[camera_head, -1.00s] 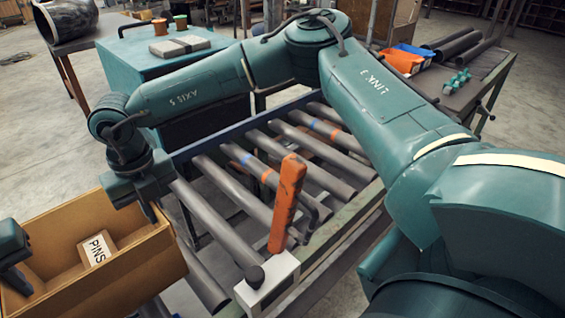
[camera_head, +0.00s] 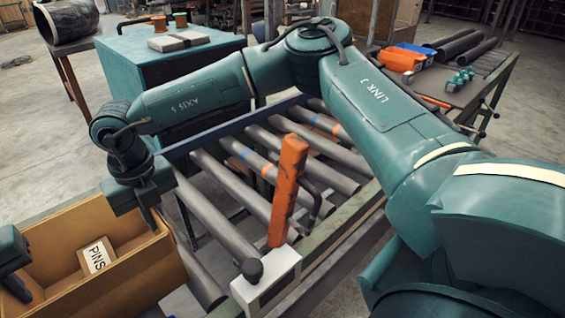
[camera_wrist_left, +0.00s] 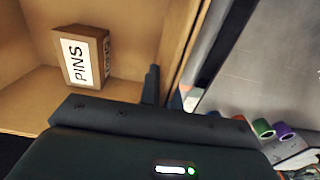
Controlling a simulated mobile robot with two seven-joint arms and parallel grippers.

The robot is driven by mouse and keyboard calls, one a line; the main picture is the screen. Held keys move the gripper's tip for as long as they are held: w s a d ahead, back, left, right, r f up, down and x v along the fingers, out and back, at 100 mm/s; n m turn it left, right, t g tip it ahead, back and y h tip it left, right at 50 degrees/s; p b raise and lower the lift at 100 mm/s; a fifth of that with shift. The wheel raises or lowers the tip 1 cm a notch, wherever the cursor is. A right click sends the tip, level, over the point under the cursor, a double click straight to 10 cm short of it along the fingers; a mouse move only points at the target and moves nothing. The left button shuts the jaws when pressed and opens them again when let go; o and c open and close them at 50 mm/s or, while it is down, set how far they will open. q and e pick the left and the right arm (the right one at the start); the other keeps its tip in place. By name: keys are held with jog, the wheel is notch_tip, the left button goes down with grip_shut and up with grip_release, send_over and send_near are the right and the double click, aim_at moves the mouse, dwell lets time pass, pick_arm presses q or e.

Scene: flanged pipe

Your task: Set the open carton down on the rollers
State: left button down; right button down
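The open brown carton (camera_head: 125,280) is at the lower left of the head view, beside the left end of the grey rollers (camera_head: 222,200). It overlaps the nearest rollers in the picture; I cannot see contact beneath it. A small box marked PINS (camera_head: 97,256) lies inside; it also shows in the left wrist view (camera_wrist_left: 82,58). My left gripper (camera_head: 18,285) is at the carton's left wall. The left wrist view shows its fingers (camera_wrist_left: 163,90) on either side of a carton wall. My right gripper (camera_head: 155,215) is at the right wall, one finger visible, seemingly clamped on it.
An orange upright lever (camera_head: 287,190) on a white block (camera_head: 266,283) stands at the near side of the rollers. A teal cabinet (camera_head: 170,75) is behind. A side table (camera_head: 455,95) with bins and pipes is at the upper right. My right arm spans the rollers.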

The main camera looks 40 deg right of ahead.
pick_arm(q)
jog(key=c, duration=2)
grip_release()
jog(key=shift+a, duration=0.1)
pick_arm(e)
jog(key=c, duration=2)
grip_release()
pick_arm(q)
jog(key=o, duration=0.4)
pick_arm(e)
jog(key=o, duration=0.4)
pick_arm(q)
notch_tip(320, 180, up, 12)
pick_arm(e)
notch_tip(320, 180, up, 12)
jog(key=shift+r, duration=0.1)
pick_arm(q)
jog(key=shift+s, duration=0.1)
pick_arm(e)
jog(key=shift+s, duration=0.15)
